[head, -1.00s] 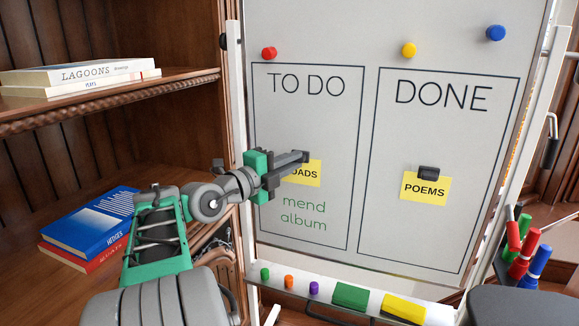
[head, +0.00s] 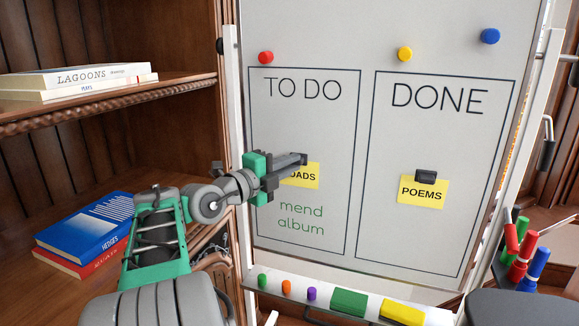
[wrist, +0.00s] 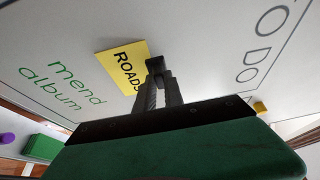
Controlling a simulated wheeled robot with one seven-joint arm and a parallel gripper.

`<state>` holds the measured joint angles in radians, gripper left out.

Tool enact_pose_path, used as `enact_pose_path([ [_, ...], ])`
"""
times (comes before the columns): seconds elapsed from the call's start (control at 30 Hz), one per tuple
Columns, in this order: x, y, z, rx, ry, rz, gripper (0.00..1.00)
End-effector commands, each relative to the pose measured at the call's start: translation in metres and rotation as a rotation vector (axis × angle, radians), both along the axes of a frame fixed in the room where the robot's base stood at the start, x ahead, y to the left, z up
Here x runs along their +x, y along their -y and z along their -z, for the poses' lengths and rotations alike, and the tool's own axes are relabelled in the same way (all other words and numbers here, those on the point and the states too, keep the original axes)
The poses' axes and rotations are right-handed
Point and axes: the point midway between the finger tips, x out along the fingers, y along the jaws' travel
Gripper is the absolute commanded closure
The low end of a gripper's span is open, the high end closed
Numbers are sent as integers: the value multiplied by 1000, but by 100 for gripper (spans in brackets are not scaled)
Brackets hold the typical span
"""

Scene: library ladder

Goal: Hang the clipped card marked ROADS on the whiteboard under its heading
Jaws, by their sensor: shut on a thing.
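The yellow ROADS card (head: 305,177) is at the whiteboard (head: 340,40), inside the TO DO box, above the green words "mend album". My gripper (head: 300,160) is shut on the dark clip at the card's top edge and covers the card's first letters in the head view. The wrist view shows the card (wrist: 122,66) tilted in the picture with ROADS readable, and my gripper's fingers (wrist: 155,80) at its clip. I cannot tell whether the card touches the board. The yellow POEMS card (head: 422,194) hangs by a dark clip (head: 426,177) under DONE.
Red (head: 265,57), yellow (head: 404,53) and blue (head: 489,36) magnets sit along the upper board. The tray below holds small magnets, a green eraser (head: 348,302) and a yellow one (head: 401,312). A bookshelf with books (head: 85,222) stands at the left, markers (head: 525,255) at the right.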

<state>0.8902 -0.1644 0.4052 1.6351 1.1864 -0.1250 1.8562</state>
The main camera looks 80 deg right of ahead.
Motion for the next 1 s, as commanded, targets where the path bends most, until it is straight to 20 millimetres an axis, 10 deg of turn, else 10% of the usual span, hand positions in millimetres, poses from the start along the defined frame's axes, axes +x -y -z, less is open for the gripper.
enact_pose_path([
  [0.33, 0, 0, 0, 0, 0, 0, 100],
  [0.67, 0, 0, 0, 0, 0, 0, 62],
  [1.0, 5, -7, 0, 0, 0, -3, 62],
])
